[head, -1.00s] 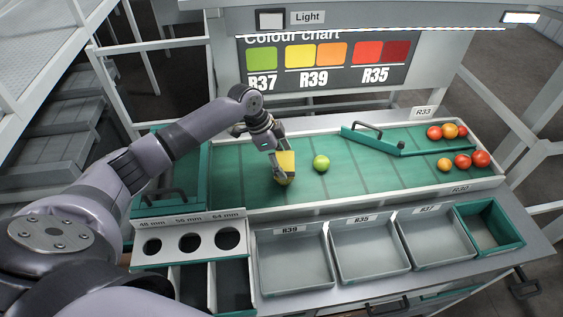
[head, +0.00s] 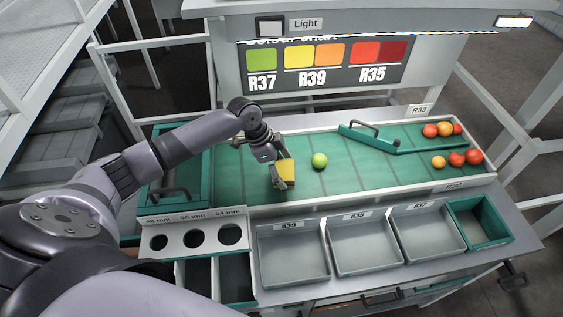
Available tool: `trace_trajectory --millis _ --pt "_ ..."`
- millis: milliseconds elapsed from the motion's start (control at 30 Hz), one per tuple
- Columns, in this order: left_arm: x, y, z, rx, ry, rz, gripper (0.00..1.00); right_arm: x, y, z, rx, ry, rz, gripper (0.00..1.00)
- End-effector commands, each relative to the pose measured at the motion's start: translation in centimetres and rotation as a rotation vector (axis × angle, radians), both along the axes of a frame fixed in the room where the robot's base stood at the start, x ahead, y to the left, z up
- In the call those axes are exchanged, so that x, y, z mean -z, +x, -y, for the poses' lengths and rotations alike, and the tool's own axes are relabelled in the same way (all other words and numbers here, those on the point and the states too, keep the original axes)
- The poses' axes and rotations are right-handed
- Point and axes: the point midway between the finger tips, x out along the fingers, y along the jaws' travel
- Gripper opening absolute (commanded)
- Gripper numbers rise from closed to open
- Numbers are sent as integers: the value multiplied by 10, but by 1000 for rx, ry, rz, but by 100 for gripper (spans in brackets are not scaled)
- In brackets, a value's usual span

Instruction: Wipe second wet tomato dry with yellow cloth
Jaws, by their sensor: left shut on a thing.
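My left gripper (head: 282,176) is over the left half of the green sorting belt, fingers pointing down. It is shut on the yellow cloth (head: 288,169), which shows as a small yellow block between and beside the fingers. Whether a tomato lies under the cloth is hidden. A green tomato (head: 320,160) sits on the belt just right of the cloth, apart from it. Whether its skin is wet is too small to tell. My right gripper is not in view.
Several red and orange tomatoes (head: 457,158) lie at the belt's right end, beyond a green diverter bar (head: 368,139). Grey bins (head: 365,270), a green bin (head: 480,243) and a sizing plate with holes (head: 196,250) line the front. A colour chart (head: 328,66) stands behind.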

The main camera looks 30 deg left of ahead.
Motion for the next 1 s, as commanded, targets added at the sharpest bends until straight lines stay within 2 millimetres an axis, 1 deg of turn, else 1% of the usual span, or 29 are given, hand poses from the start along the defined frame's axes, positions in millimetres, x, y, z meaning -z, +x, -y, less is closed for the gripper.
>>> trace_trajectory --millis 33,333,367,1000 --pt "7 -6 -1 1 8 -17 49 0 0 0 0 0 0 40" --pt "9 -7 -2 1 10 -20 50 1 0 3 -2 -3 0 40" --pt "9 -6 -2 1 10 -20 45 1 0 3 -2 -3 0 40" --pt "9 24 -17 -1 9 -15 44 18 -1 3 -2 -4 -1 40"
